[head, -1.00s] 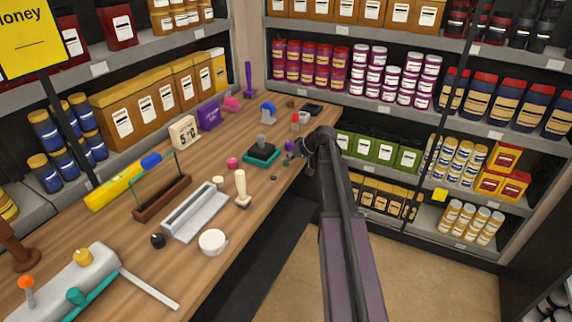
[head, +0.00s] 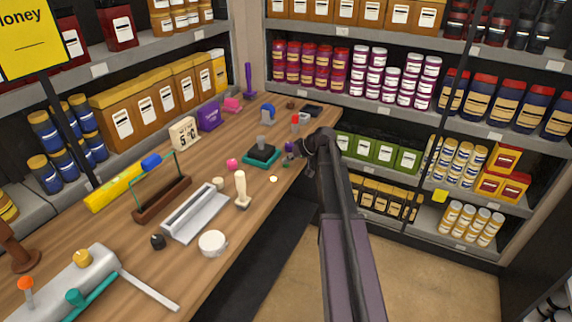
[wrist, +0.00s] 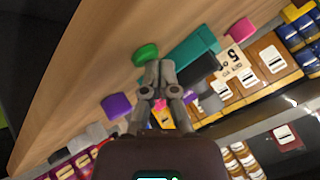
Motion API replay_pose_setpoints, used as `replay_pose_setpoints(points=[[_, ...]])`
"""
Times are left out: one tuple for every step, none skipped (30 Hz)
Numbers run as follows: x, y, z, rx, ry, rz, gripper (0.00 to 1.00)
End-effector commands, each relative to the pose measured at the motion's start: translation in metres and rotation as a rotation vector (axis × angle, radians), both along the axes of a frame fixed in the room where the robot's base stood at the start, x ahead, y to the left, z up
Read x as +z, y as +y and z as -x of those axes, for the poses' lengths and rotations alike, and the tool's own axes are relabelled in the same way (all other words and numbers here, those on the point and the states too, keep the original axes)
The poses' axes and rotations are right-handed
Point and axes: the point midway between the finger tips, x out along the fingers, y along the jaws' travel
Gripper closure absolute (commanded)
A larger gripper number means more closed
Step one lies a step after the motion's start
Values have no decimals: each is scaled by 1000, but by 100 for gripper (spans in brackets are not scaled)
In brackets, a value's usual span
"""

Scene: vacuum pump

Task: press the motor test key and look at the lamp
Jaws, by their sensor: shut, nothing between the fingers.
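My gripper (wrist: 159,78) is shut and empty, pointing down over the right edge of the wooden counter. In the wrist view a round green key (wrist: 146,53) lies right at the fingertips; I cannot tell whether they touch it. No label shows which is the motor test key. In the head view my gripper (head: 291,160) is at the counter edge, partly hidden by my arm. A small round lamp (head: 273,179) on the counter nearby glows pale yellow.
Stocked shelves rise behind. Floor is open at right.

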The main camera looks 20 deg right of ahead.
Motion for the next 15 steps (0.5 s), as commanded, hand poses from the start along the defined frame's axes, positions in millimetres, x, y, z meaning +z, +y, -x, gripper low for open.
replay_pose_setpoints(points=[[4, 0, 0, 0, 0, 0, 100], [5, 0, 0, 0, 0, 0, 100], [7, 0, 0, 0, 0, 0, 100], [8, 0, 0, 0, 0, 0, 100], [9, 0, 0, 0, 0, 0, 100], [11, 0, 0, 0, 0, 0, 100], [11, 0, 0, 0, 0, 0, 100], [12, 0, 0, 0, 0, 0, 100], [12, 0, 0, 0, 0, 0, 100], [12, 0, 0, 0, 0, 0, 100], [12, 0, 0, 0, 0, 0, 100], [12, 0, 0, 0, 0, 0, 100], [12, 0, 0, 0, 0, 0, 100], [12, 0, 0, 0, 0, 0, 100], [12, 0, 0, 0, 0, 0, 100]])
